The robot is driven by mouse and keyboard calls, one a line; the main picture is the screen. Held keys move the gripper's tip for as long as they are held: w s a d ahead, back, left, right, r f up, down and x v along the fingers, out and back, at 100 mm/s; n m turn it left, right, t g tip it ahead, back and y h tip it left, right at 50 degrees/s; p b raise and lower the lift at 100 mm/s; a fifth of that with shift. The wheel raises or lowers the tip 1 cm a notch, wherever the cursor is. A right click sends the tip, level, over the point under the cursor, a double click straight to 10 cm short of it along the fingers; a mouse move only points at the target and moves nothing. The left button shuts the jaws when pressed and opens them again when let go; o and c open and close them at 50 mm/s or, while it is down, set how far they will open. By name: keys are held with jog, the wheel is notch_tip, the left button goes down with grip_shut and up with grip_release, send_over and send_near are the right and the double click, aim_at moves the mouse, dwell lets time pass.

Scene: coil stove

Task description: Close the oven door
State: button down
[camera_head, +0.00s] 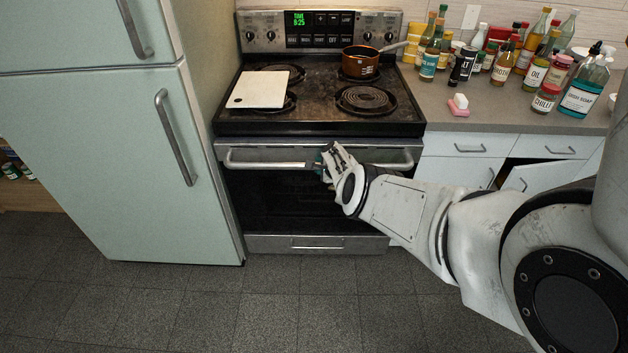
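The oven door (275,195) is the dark-glass front of the stove, with a long silver handle (262,165) across its top. The door looks upright and shut or nearly shut; a small gap cannot be ruled out from this view. My gripper (326,165) is at the middle of the handle, at or touching the bar. Its fingers are small and partly hidden by my wrist, so whether they are shut on the handle cannot be told. My arm crosses the lower right and hides part of the door's right side.
A mint fridge (130,150) stands close on the left. The cooktop holds a white board (258,89) and a copper pot (361,62). Bottles crowd the right counter (440,105); a cabinet door (530,176) below hangs ajar. The tiled floor (250,305) in front is clear.

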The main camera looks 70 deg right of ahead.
jog(key=shift+w+d+r+b, duration=0.1)
jog(key=shift+w+d+b, duration=0.15)
jog(key=shift+d, duration=0.3)
jog(key=shift+w+d+r+b, duration=0.1)
jog(key=shift+w+d+b, duration=0.1)
jog(key=shift+d, duration=0.3)
